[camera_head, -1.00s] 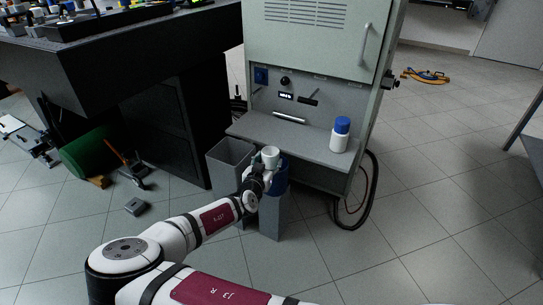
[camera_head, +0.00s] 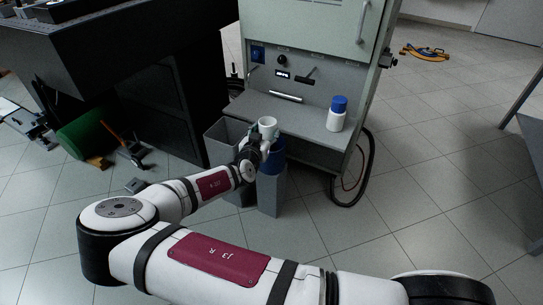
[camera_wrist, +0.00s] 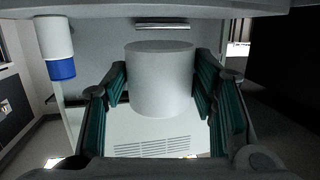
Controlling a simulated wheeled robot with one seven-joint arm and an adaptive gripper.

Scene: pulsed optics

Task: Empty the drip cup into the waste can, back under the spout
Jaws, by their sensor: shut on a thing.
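The white drip cup (camera_head: 267,123) is held upright at the front left edge of the cabinet's shelf in the head view. My gripper (camera_head: 262,143) is shut around its sides. In the wrist view the cup (camera_wrist: 160,78) fills the middle, between the teal-padded fingers of my gripper (camera_wrist: 160,95). The inside of the cup is not visible. A grey open-topped bin, apparently the waste can (camera_head: 214,137), stands on the floor left of the cup, partly hidden by my arm. The spout is not clearly identifiable on the cabinet's front panel.
The cabinet shelf (camera_head: 305,125) holds a white bottle with a blue cap (camera_head: 336,114). A blue container (camera_head: 277,158) sits atop a grey pedestal (camera_head: 272,193) just below my gripper. A black cable loop (camera_head: 350,200) hangs at right. A dark table stands at left.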

